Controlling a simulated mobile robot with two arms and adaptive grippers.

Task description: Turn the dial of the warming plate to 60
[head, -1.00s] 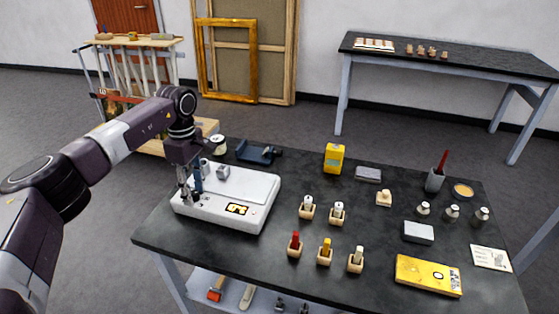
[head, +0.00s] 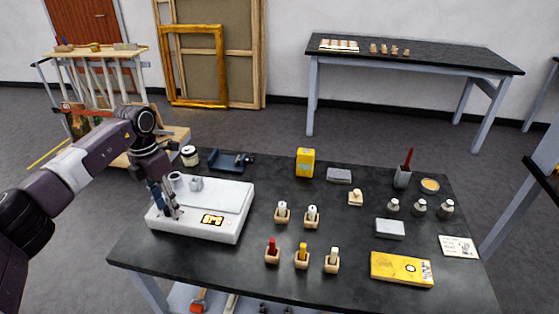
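The warming plate (head: 228,202) is a flat white box at the left end of the dark table. A small yellow-lit display (head: 212,221) is on its front part; I cannot read it. I cannot make out the dial; my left gripper covers the plate's left front part. My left gripper (head: 172,213) points down there, its fingertips at or just above the plate. Whether its fingers are apart or closed on something is too small to tell. Two small grey cups (head: 196,184) stand at the plate's back left. My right gripper is out of view.
Wooden blocks holding coloured sticks (head: 301,258) stand mid-table. A yellow box (head: 402,269) lies front right, and a yellow container (head: 305,162) stands at the back. A dark blue tool (head: 230,161) and a jar (head: 189,155) stand behind the plate.

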